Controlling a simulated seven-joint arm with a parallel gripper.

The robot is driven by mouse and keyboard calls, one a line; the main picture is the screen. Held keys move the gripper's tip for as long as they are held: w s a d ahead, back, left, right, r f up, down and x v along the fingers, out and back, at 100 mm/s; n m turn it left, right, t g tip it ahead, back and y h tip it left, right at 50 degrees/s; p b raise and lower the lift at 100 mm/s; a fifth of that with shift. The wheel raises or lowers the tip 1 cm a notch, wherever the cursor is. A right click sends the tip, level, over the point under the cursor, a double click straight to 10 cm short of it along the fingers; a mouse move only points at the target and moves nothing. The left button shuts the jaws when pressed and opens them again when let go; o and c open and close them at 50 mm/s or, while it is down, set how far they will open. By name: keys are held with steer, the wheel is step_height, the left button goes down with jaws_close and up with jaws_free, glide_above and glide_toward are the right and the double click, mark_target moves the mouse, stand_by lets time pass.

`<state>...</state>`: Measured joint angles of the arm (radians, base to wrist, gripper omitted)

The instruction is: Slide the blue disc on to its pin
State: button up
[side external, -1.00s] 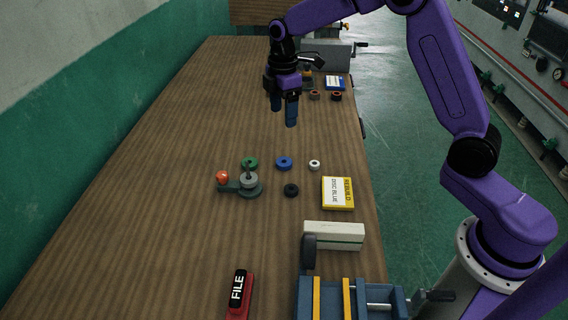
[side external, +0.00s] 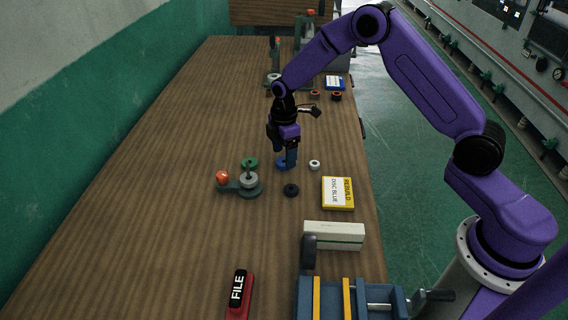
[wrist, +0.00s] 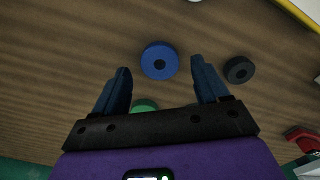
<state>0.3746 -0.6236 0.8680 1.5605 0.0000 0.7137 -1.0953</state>
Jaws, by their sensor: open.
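The blue disc (side external: 282,163) lies flat on the wooden bench and is partly hidden behind my fingers in the side view. In the wrist view the blue disc (wrist: 160,61) shows its dark centre hole, just beyond and between my fingertips. My gripper (wrist: 160,72) is open and empty; in the side view my gripper (side external: 285,164) points down close over the disc. The grey fixture (side external: 249,183) with an upright pin stands to the left of the disc, with a grey round piece at the pin and an orange ball on its arm.
A green disc (side external: 250,162), a black disc (side external: 291,190) and a white ring (side external: 314,165) lie close around. A yellow card (side external: 338,193) reads "REBUILD DISC BLUE". A white block (side external: 334,236), a blue vise (side external: 350,299) and a red file holder (side external: 239,296) are nearer. The left bench is clear.

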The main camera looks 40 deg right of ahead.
steer(key=shift+f, duration=1.05)
steer(key=c, duration=1.1)
steer(key=shift+r, duration=0.15)
steer(key=shift+c, duration=0.2)
steer(key=shift+r, duration=0.55)
steer(key=s+d+r, duration=0.1)
steer(key=s+r, duration=1.1)
steer(key=s, duration=0.1)
steer(key=w+a+r, duration=0.4)
steer(key=w+a, duration=0.7)
steer(key=a, duration=0.3)
steer(key=shift+w+a+f, duration=0.1)
steer(key=shift+f, duration=1.6)
steer(key=shift+w+a+f, duration=0.1)
steer(key=shift+f, duration=1.6)
